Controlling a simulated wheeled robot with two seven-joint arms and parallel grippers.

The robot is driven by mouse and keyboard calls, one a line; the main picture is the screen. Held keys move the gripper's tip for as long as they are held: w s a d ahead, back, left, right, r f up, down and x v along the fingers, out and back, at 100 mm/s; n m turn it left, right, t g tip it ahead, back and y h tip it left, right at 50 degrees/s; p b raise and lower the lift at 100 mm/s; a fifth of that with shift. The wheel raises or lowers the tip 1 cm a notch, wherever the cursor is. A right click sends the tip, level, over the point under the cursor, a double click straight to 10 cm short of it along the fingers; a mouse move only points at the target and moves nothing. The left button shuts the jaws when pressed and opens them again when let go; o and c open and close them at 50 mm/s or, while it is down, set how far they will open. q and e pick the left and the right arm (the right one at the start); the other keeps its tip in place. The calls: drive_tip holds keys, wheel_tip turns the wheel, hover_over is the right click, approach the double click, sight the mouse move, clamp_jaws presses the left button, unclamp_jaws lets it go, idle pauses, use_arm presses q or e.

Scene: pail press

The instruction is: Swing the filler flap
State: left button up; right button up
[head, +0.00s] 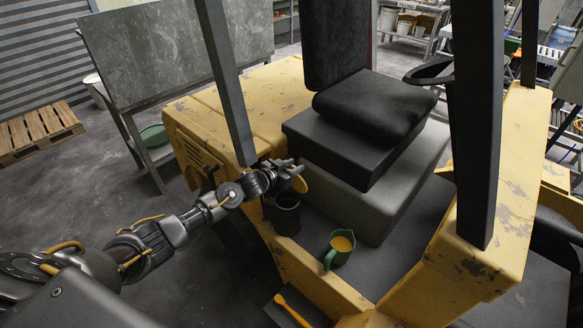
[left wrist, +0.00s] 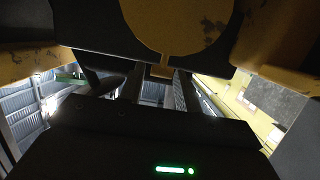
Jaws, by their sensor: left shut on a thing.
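The filler flap is a round yellow disc (head: 300,181) beside the seat base on the yellow vehicle. It stands tilted above the mouth of a dark cylindrical filler (head: 286,215). In the left wrist view the disc (left wrist: 178,22) fills the top middle, with a small tab (left wrist: 161,71) below it. My left gripper (head: 292,170) is at the flap, shut on its tab between the fingers, which also show in the left wrist view (left wrist: 160,88). The exact contact is dark and partly hidden. My right gripper is in neither view.
A green jug (head: 331,257) with yellow contents stands on the vehicle floor right of the filler. A yellow-handled tool (head: 293,311) lies on the step below. A grey post (head: 224,80) rises close behind my left gripper. The black seat (head: 370,105) is to the right.

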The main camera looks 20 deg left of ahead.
use_arm(q)
drive_tip(key=b+x, duration=0.1)
drive_tip(key=r+b+x, duration=0.1)
drive_tip(key=x, duration=0.1)
drive_tip(key=shift+w+d+f, duration=0.1)
drive_tip(key=shift+w, duration=0.3)
drive_tip(key=shift+b+x, duration=0.95)
drive_tip(key=shift+b, duration=0.15)
drive_tip(key=o, duration=0.9)
drive_tip(key=shift+s, duration=0.1)
drive_tip(key=shift+b+v, duration=0.45)
drive_tip(key=shift+v, duration=4.95)
